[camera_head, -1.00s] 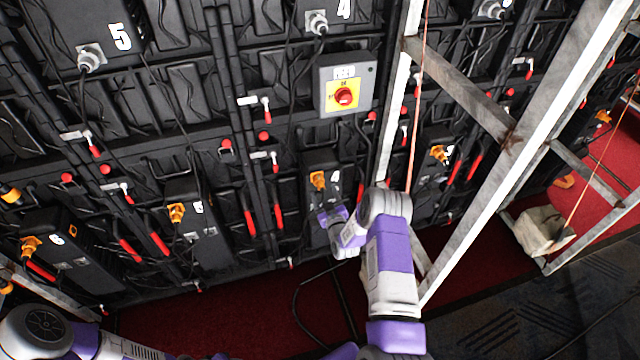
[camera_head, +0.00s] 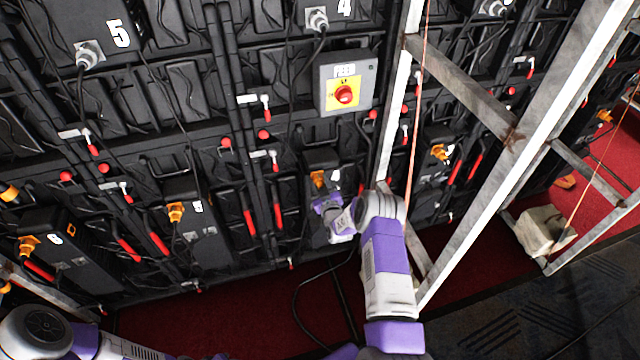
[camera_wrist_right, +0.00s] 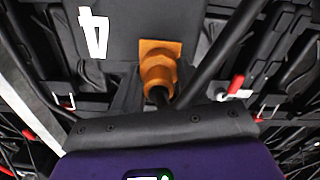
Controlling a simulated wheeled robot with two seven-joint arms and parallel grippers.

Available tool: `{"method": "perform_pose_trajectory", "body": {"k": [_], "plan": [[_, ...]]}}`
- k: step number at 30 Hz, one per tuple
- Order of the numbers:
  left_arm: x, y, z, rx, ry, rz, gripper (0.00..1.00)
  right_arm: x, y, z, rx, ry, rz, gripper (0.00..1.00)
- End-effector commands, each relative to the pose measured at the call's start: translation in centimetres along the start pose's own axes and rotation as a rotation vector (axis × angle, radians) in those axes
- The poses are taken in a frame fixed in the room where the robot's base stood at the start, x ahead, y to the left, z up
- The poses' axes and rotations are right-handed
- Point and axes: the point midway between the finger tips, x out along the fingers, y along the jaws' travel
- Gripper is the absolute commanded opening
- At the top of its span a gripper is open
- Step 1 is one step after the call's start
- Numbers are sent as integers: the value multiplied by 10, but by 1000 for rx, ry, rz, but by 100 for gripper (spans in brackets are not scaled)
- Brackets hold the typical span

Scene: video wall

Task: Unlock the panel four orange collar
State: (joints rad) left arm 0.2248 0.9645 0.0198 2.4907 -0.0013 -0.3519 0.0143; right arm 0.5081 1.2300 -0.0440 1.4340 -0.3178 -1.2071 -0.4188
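The panel four orange collar (camera_head: 317,179) sits at the top of a low black box. In the right wrist view the orange collar (camera_wrist_right: 158,65) is beside a white 4 (camera_wrist_right: 94,33), with a black cable below it. My right gripper (camera_head: 325,201) is just below the collar in the head view and hides part of the box. In the right wrist view my right gripper (camera_wrist_right: 160,92) appears open, with dark fingers either side of the collar's lower part. Contact cannot be told. My left gripper is out of view; only part of my left arm shows.
A grey box with a red knob on a yellow plate (camera_head: 344,92) is above the collar. A white metal frame (camera_head: 500,170) stands close to the right of my right arm. Other orange collars (camera_head: 176,212) and red handles line the wall. Red carpet (camera_head: 210,310) lies below.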

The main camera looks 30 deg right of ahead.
Motion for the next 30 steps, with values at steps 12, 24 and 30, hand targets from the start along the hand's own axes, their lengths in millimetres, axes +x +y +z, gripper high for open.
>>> {"method": "perform_pose_trajectory", "body": {"k": [12,24,30], "plan": [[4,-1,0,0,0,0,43,0,-1,1,-35,0,-2,12],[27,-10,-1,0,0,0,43,0,-3,2,-303,2,-1,12],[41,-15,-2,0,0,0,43,0,-4,3,-475,2,-1,12]]}}
